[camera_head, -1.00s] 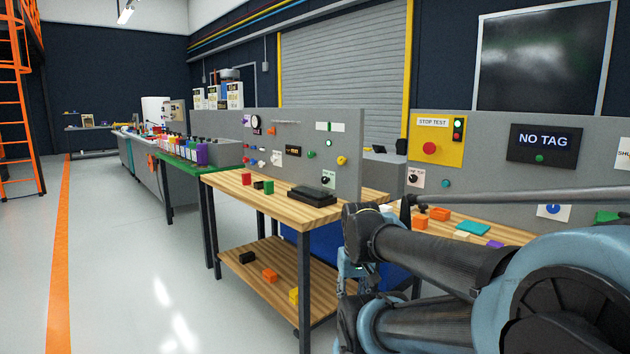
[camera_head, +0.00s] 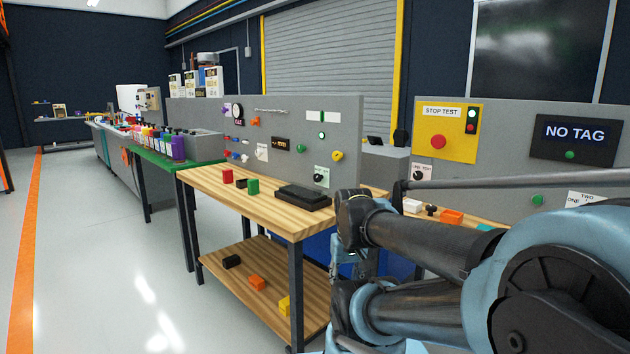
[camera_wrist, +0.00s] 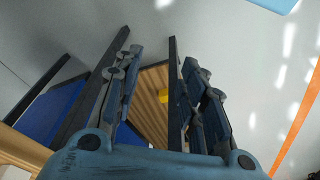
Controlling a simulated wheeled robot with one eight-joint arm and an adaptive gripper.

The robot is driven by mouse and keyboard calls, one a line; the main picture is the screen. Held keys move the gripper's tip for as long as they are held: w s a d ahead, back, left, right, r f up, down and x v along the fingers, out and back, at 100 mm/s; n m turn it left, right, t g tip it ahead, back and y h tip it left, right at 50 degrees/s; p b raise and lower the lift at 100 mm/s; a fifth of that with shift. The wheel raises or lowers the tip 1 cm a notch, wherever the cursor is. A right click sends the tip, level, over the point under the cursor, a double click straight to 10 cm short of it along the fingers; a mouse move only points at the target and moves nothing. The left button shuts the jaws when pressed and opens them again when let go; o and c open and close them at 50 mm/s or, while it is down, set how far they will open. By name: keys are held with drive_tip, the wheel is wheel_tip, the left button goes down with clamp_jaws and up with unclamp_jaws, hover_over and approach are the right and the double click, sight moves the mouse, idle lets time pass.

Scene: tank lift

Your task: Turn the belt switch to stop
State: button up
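No label naming a belt can be read in the head view, so I cannot tell which control is the belt switch. A black rotary knob on a pale green plate (camera_head: 321,177) sits low on the right side of the nearer grey panel. Another black knob on a white plate (camera_head: 421,174) is on the right-hand grey panel; its small label is hard to read. My gripper (camera_wrist: 160,72) points down in the wrist view, its two fingers apart with nothing between them. It is away from both panels.
The wooden workbench (camera_head: 215,187) with coloured blocks and a black box (camera_head: 303,197) stands ahead. A red stop button (camera_head: 438,142) is on a yellow plate. My arm covers the lower right. Clear floor (camera_head: 110,270) lies at left.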

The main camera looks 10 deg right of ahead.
drive_tip(key=shift+o, duration=0.6)
wheel_tip(320, 180, up, 2)
drive_tip(key=shift+w+d, duration=0.1)
drive_tip(key=shift+d, duration=0.05)
wheel_tip(320, 180, up, 23)
drive_tip(key=m+t+h, duration=0.5)
drive_tip(key=m+h, duration=0.1)
drive_tip(key=m, duration=0.6)
hover_over(316, 178)
drive_tip(key=s+a, duration=0.8)
drive_tip(key=s, duration=0.2)
drive_tip(key=x, duration=1.7)
drive_tip(key=shift+c, duration=0.3)
